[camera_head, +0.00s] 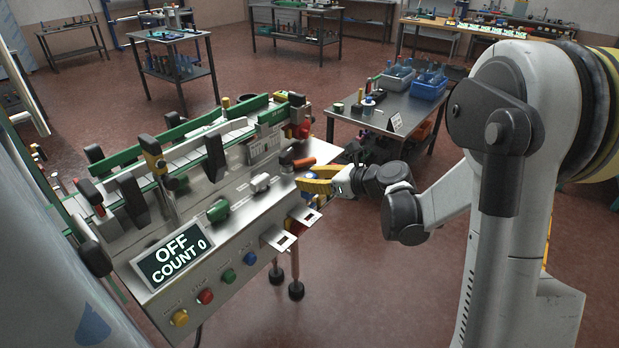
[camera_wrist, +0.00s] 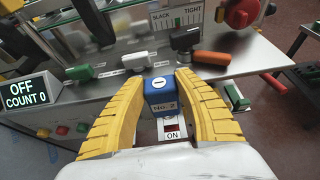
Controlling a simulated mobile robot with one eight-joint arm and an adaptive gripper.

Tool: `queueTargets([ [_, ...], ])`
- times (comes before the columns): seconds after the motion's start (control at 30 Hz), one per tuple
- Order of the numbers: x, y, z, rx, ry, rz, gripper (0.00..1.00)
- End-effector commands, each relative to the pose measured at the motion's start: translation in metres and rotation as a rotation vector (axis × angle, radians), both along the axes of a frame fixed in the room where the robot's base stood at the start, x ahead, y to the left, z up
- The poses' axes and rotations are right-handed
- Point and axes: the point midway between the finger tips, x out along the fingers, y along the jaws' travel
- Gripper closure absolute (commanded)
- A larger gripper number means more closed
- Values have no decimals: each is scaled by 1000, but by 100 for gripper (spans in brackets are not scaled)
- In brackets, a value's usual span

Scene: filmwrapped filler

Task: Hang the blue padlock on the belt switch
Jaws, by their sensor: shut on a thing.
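My gripper (camera_wrist: 165,88) has its yellow fingers closed on the two sides of a blue padlock (camera_wrist: 160,96) marked "No. 2". In the head view my gripper (camera_head: 318,184) is at the right end of the machine's sloping steel panel, with a bit of blue showing by the fingers. The padlock's shackle is not visible. Along the panel are a green handle (camera_wrist: 80,72), a white handle (camera_wrist: 138,59) and a black knob with an orange handle (camera_wrist: 211,57). Their labels are too small to read, so I cannot tell which is the belt switch.
A display (camera_head: 171,258) reads "OFF COUNT 0", above a row of coloured buttons. A plate marked "ON" (camera_wrist: 173,135) shows below the padlock. Slotted brackets (camera_head: 280,239) stick out from the panel's front edge. A red wheel (camera_wrist: 241,12) stands behind. Floor is clear in front.

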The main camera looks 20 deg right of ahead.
Motion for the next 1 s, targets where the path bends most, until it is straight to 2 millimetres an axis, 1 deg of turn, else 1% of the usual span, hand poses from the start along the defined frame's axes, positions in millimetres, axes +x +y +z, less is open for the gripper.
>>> queueTargets([
  [0.03, 0, 0, -6, 0, 0, 0, 100],
  [0.1, 0, 0, -11, 0, 0, 0, 100],
  [1.0, 0, 0, -69, 0, 0, 0, 100],
])
